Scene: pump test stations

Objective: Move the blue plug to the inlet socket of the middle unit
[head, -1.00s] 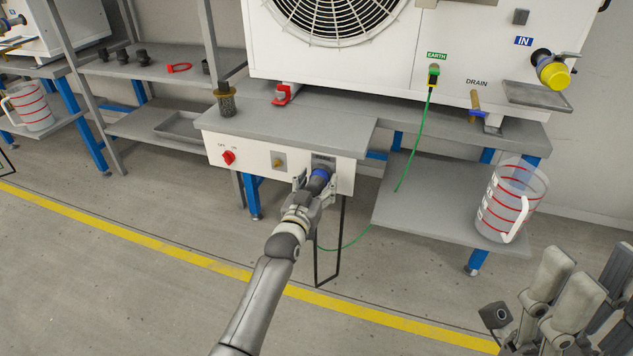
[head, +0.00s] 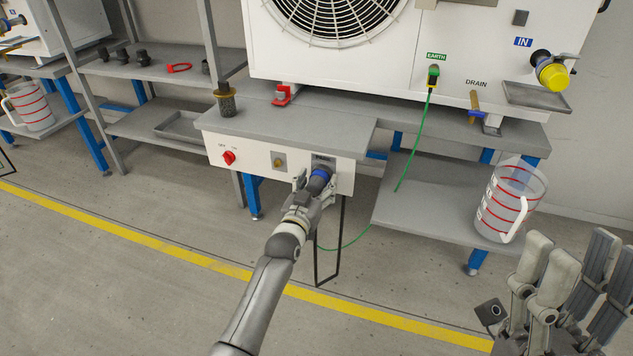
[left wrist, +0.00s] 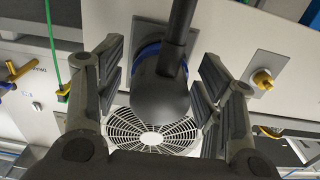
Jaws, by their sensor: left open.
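The blue plug (head: 320,176), with a dark body and blue ring, sits at the socket on the white front panel below the bench of the middle unit. My left gripper (head: 315,184) is open around it. In the left wrist view the plug's dark body (left wrist: 158,95) stands between the spread fingers, with a gap on both sides. Its dark cable crosses the upper part of that view. The unit's inlet (head: 550,70) is a dark round fitting with a yellow cap below the blue IN label. My right gripper (head: 568,285) is at the lower right, fingers apart and empty.
The front panel also carries a red switch (head: 229,158) and a brass fitting (head: 279,163). A green earth lead (head: 415,150) hangs from the unit. A measuring jug (head: 508,205) stands on the lower right shelf. A grey drip tray (head: 537,96) juts out below the inlet. The floor in front is clear.

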